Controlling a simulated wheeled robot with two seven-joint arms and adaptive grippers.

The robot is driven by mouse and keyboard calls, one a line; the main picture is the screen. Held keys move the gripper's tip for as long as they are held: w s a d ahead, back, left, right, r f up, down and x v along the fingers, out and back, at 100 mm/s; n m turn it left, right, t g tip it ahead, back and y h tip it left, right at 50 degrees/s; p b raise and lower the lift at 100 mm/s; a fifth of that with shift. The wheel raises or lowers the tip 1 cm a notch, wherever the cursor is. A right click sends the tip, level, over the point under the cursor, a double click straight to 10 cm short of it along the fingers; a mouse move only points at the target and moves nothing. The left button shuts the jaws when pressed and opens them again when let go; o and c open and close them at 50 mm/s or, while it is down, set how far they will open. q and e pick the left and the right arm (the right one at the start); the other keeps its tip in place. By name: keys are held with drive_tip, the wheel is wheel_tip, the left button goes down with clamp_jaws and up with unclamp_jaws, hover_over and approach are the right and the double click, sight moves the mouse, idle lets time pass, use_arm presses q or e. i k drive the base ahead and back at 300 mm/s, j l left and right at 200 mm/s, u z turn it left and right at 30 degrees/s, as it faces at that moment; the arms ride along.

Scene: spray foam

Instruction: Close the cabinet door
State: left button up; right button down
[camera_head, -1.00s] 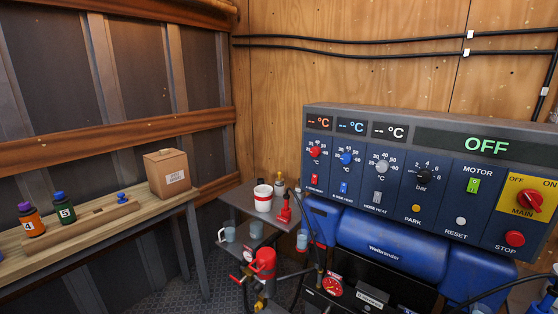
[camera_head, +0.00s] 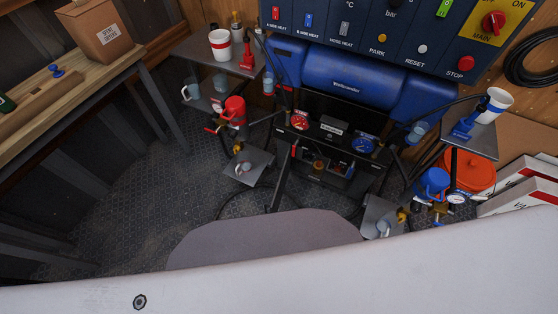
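No cabinet door can be clearly made out in this view. The blue control panel (camera_head: 400,30) stands at the top, above a blue Weibrander machine (camera_head: 345,80) with a dark lower front (camera_head: 330,150) holding gauges. I cannot tell whether any part of that front is a door. Neither of my grippers is in view. A broad pale surface across the bottom appears to be part of my own body.
A wooden bench (camera_head: 75,75) with a cardboard box (camera_head: 94,30) runs along the left. Small shelves with a red pump (camera_head: 235,110) and a blue pump (camera_head: 434,181) flank the machine. An orange bucket (camera_head: 478,172) stands at right. The floor (camera_head: 130,215) at left is clear.

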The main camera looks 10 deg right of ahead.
sight(278, 184)
drive_tip(key=i+j+z, duration=0.15)
drive_tip(key=j+z, duration=0.25)
drive_tip(key=i+j+z, duration=0.1)
drive_tip(key=j+z, duration=0.3)
drive_tip(key=j, duration=0.2)
drive_tip(key=j+z, duration=0.85)
drive_tip(key=j, duration=0.25)
drive_tip(key=k, duration=0.05)
